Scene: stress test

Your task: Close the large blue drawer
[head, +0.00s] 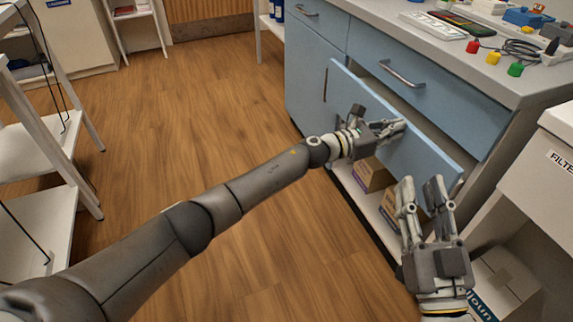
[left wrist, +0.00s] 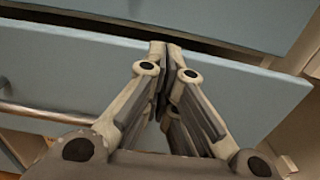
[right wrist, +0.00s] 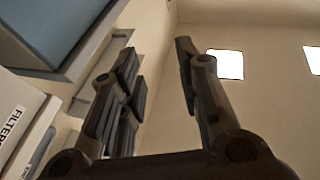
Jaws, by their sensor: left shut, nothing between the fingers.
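The large blue drawer (head: 425,160) is pulled partly out of the blue cabinet, with a gap behind the top of its front panel. Its front also fills much of the left wrist view (left wrist: 75,75). My left gripper (head: 402,126) is shut and empty, with its fingertips at the drawer's front near the top edge; I cannot tell if they touch. Its fingers show in the left wrist view (left wrist: 166,48). My right gripper (head: 421,182) is open and empty, pointing up near the drawer's right end. The right wrist view shows its spread fingers (right wrist: 155,48).
A closed upper drawer (head: 440,95) with a metal handle sits above. Boxes (head: 370,174) stand on the shelf below. The countertop (head: 440,58) holds colored items. A white unit (head: 545,170) stands close at the right. The wooden floor (head: 150,130) at left is clear.

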